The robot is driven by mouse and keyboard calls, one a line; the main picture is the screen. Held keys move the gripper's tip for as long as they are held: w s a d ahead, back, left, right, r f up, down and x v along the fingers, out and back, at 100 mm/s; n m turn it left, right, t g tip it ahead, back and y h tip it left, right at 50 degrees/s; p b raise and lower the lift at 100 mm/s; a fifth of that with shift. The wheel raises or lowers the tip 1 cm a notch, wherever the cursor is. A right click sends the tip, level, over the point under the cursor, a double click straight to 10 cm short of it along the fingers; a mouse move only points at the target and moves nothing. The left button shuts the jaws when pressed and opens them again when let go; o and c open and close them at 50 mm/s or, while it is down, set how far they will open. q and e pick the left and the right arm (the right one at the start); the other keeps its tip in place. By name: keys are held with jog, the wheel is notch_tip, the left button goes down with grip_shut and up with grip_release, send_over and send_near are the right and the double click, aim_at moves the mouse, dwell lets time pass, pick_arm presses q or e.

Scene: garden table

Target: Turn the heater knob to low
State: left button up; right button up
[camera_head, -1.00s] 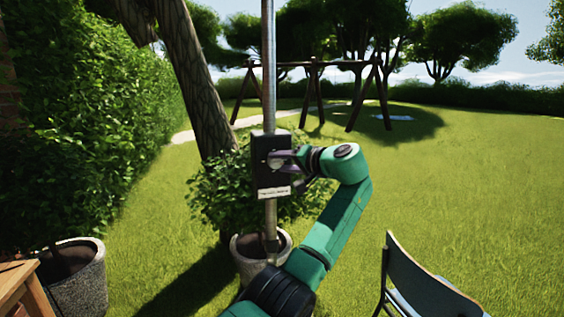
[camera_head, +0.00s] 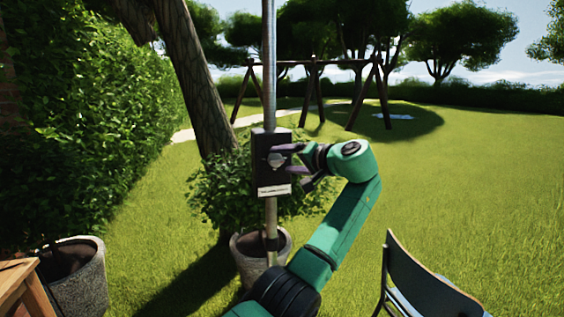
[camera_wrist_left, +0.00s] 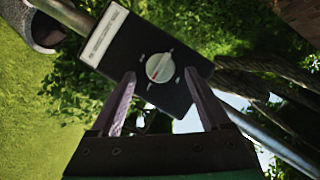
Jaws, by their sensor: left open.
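The heater's black control box (camera_head: 272,178) is fixed on a metal pole, with a white label at its lower end. Its round grey knob (camera_head: 276,160) is on the front face. My left gripper (camera_head: 287,159) is at the right side of the box. Its fingers (camera_wrist_left: 160,82) are open, one on each side of the knob and apart from it. My right gripper is not in view.
The metal pole (camera_head: 269,70) rises above the box. A potted bush (camera_head: 225,190) stands behind it. A dark chair (camera_head: 425,280) is at the lower right, and a wooden table edge (camera_head: 18,285) and stone planter (camera_head: 80,280) are at the lower left. Open lawn lies to the right.

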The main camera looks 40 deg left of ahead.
pick_arm(q)
jog(key=b+v, duration=0.1)
jog(key=v, duration=1.1)
jog(key=shift+d+r, duration=0.15)
jog(key=shift+d, duration=0.25)
